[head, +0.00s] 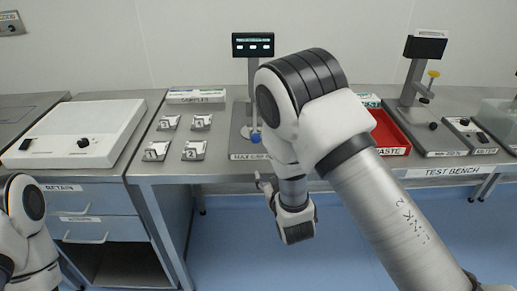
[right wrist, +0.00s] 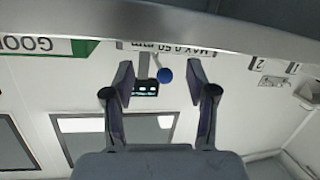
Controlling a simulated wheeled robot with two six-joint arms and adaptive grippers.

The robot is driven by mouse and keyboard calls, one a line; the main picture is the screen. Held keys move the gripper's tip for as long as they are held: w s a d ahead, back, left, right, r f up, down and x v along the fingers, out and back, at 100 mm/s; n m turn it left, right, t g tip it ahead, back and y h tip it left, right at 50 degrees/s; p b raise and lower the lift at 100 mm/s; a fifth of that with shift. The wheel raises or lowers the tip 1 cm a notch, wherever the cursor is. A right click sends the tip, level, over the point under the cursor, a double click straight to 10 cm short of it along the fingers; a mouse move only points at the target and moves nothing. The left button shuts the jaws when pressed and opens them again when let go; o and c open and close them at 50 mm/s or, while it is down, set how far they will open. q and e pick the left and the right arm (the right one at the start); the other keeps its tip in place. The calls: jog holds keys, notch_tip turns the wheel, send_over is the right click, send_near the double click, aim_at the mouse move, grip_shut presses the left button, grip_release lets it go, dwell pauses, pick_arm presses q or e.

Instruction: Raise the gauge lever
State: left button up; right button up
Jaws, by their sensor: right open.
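The gauge stands on the test bench, with a dark display (head: 252,45) on a grey post and a "MAX 0.50 mm" label at its foot. Its lever has a blue knob (head: 255,137), low beside the post and partly hidden by my right arm. My right gripper (head: 263,184) is in front of the bench edge, below the knob in the picture. In the right wrist view its jaws (right wrist: 162,85) are open and empty; the blue knob (right wrist: 165,75) and the display (right wrist: 145,89) appear between the fingers, farther off. My left gripper is out of view.
A second gauge (head: 411,85) with a yellow knob stands at the right. A red waste tray (head: 389,134) is behind my right arm. Numbered metal samples (head: 194,150) lie left of the gauge, with a white box device (head: 84,134) farther left.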

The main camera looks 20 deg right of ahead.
aim_at(257, 140)
jog(key=w+r+t, duration=0.1)
jog(key=w+r, duration=0.1)
jog(key=w+a+r+t+b, duration=0.1)
jog(key=w+r, duration=0.1)
jog(key=shift+w+a+r, duration=0.1)
jog(key=shift+a, duration=0.1)
jog(key=shift+r, duration=0.35)
jog(key=w, duration=0.5)
jog(key=w+p, duration=0.1)
jog(key=w, duration=0.1)
jog(key=shift+w+d+f, duration=0.15)
jog(key=shift+w+d, duration=0.05)
jog(key=shift+d, duration=0.1)
grip_shut()
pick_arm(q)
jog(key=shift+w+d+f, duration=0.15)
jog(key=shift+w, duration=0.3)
